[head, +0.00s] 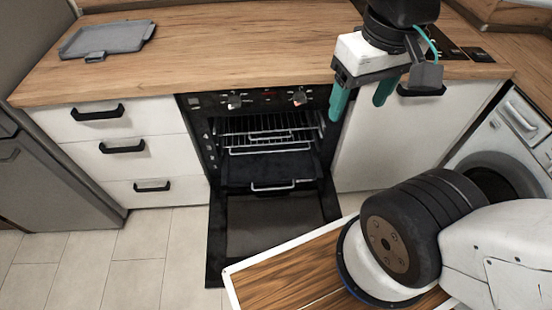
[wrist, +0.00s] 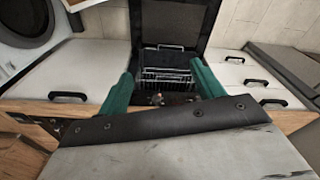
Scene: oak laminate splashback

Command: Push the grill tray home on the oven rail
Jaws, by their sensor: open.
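The oven (head: 207,140) stands under the worktop with its door (head: 272,225) folded down. A dark tray (head: 245,171) with a silver handle (head: 273,187) sits low in the oven, its handle end out over the door; I take it as the grill tray. Wire racks (head: 235,139) with silver handles sit above it. In the wrist view, which looks inverted, the racks (wrist: 165,73) and a silver handle (wrist: 167,47) show between my fingers. My gripper (head: 358,110) is open and empty, with teal fingers, in front of the worktop edge, right of the oven and above the tray.
A grey flat pan or board (head: 108,38) lies on the left of the worktop (head: 220,45). White drawers (head: 125,148) flank the oven at left, a white cupboard (head: 405,140) at right. A washing machine (head: 510,130) stands far right. The floor left of the door is clear.

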